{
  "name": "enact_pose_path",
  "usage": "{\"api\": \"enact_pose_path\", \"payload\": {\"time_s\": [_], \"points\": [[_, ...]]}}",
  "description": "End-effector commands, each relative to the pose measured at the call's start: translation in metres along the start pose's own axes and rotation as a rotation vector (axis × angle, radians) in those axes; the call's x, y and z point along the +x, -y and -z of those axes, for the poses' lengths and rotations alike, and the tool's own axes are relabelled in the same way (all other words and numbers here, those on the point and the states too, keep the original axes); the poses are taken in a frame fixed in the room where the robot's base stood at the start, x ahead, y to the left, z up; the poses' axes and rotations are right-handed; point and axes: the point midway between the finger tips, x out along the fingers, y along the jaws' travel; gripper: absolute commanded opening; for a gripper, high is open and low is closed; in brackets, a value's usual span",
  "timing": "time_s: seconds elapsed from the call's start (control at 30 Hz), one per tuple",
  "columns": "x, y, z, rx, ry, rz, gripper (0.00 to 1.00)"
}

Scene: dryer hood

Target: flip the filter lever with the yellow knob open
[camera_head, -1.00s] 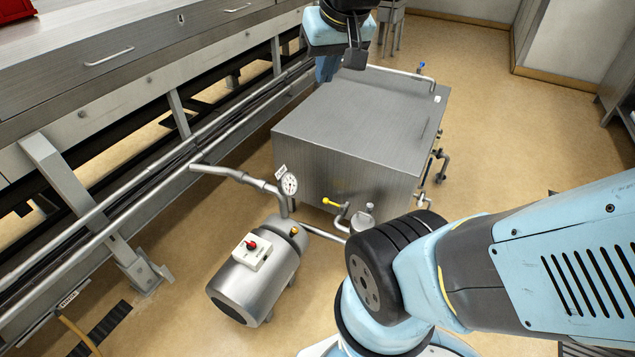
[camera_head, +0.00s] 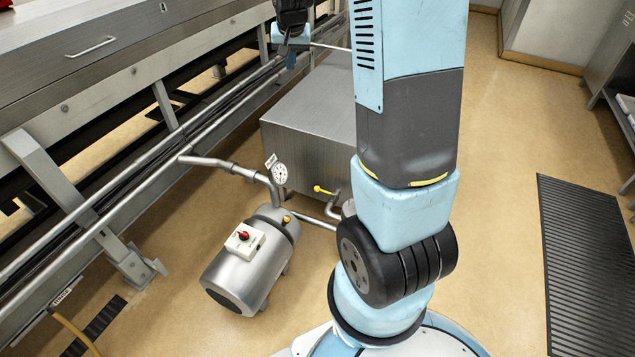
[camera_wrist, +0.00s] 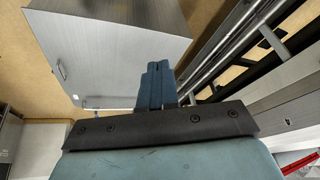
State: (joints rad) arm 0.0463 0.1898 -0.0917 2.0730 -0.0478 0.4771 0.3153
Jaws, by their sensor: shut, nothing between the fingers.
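The filter lever with the yellow knob (camera_head: 321,189) sits low on the front of a grey steel box (camera_head: 308,130), by a short bent pipe, in the head view. My arm hides the right part of the box. My gripper (camera_wrist: 156,72) shows in the wrist view with its blue fingers together and nothing between them. In the head view the gripper (camera_head: 290,60) is small at the top, beyond the box's far left corner and well away from the lever. The lever is not visible in the wrist view.
A steel cylinder tank (camera_head: 250,265) with a red-knobbed white switch box (camera_head: 244,240) stands on the floor left of my base. A pressure gauge (camera_head: 280,173) rises behind it. Long rails and a steel bench (camera_head: 120,60) run along the left. A black floor mat (camera_head: 585,260) lies right, with open floor around it.

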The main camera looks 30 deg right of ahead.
Motion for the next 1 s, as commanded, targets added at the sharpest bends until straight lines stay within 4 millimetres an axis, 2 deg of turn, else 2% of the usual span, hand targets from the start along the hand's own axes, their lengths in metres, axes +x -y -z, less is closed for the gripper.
{"api": "enact_pose_path", "payload": {"time_s": [0.03,0.23,0.5,0.77,1.0], "points": [[0.021,-0.001,0.006,0.013,0.007,-0.009,0.0],[0.097,-0.007,0.027,0.065,0.014,-0.039,0.0],[0.205,-0.021,0.038,0.128,0.02,-0.077,0.0],[0.314,-0.041,0.028,0.178,0.025,-0.114,0.0],[0.414,-0.065,0.001,0.215,0.029,-0.143,0.0]]}}
